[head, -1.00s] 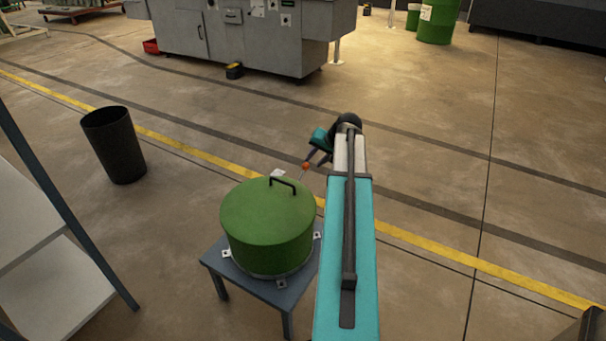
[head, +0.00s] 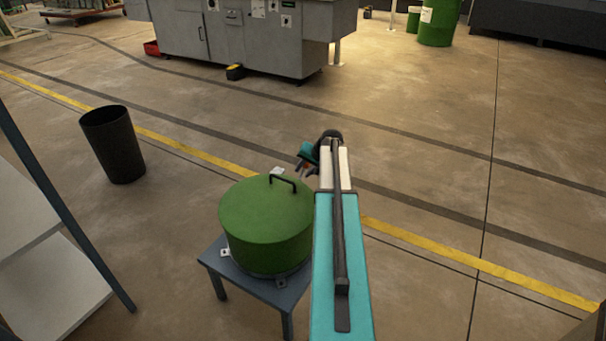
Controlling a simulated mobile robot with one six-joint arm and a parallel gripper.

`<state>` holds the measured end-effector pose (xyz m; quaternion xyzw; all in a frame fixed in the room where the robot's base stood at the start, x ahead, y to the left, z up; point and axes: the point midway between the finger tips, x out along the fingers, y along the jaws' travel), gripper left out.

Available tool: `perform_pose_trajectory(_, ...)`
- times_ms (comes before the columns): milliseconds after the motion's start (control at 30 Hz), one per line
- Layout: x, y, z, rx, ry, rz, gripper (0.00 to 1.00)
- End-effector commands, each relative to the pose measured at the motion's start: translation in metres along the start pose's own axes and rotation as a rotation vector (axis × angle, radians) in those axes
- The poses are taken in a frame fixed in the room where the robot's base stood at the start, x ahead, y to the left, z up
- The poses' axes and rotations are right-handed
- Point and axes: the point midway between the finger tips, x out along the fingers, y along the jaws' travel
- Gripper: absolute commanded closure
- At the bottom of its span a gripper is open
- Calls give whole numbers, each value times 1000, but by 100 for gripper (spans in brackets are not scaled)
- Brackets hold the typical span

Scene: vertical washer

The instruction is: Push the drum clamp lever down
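The green round drum (head: 262,228) has a black handle on its lid and sits on a small grey table (head: 248,290). At its far right side, a small orange-red lever knob (head: 304,166) shows in the head view. My gripper (head: 304,171) is at this knob, just beyond the drum's back right edge, and partly covers it. The lever's rod is hardly visible. The fingers are small here, and I cannot tell whether they are open around the knob or shut on it. My teal arm hides the drum's right edge and part of the table.
A black bin (head: 113,145) stands at the left, and a white shelf (head: 60,265) with a dark post is at the lower left. A grey machine (head: 245,40) stands at the back. The floor to the right is clear.

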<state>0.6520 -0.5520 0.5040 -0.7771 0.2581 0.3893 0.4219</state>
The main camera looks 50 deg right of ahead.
Motion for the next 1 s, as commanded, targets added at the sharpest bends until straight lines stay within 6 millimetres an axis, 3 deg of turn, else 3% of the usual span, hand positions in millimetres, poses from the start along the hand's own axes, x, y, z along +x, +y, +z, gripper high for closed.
perform_pose_trajectory(133, 9, 0, 0, 0, 0, 0, 72)
perform_pose_trajectory(467, 10, 0, 0, 1, 0, 0, 72)
perform_pose_trajectory(633, 10, 1, 0, 1, 0, 0, 99)
perform_pose_trajectory(967, 10, 1, -2, 2, 5, 1, 100)
perform_pose_trajectory(1000, 8, -1, 4, 1, 5, 1, 100)
